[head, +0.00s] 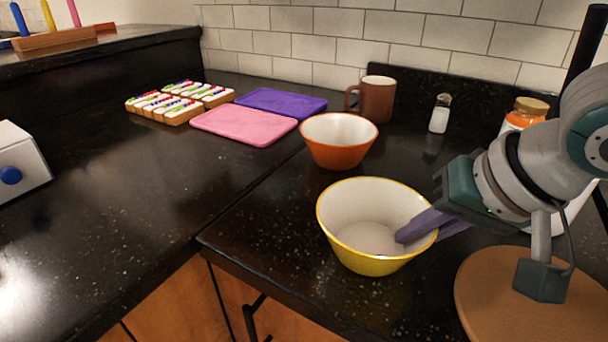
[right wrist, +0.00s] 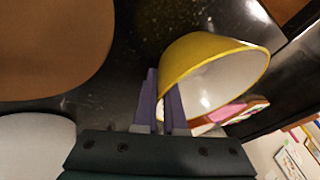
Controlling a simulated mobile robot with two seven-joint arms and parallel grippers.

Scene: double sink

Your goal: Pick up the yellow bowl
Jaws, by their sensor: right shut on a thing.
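The yellow bowl (head: 366,263), yellow outside and white inside, is upright near the front edge of the black counter in the head view. My right gripper (head: 424,228) is shut on its right wall, with one purple finger inside the bowl and the other outside. In the right wrist view the yellow bowl (right wrist: 192,58) shows at the fingertips of my right gripper (right wrist: 161,88). I cannot tell whether the bowl's base touches the counter. My left gripper is in neither view.
An orange bowl (head: 338,150) stands just behind the yellow one, with a brown mug (head: 377,100) and a salt shaker (head: 440,114) farther back. A round brown board (head: 520,300) lies at right. Pink (head: 245,124) and purple (head: 280,101) mats lie at left. The left counter's front is clear.

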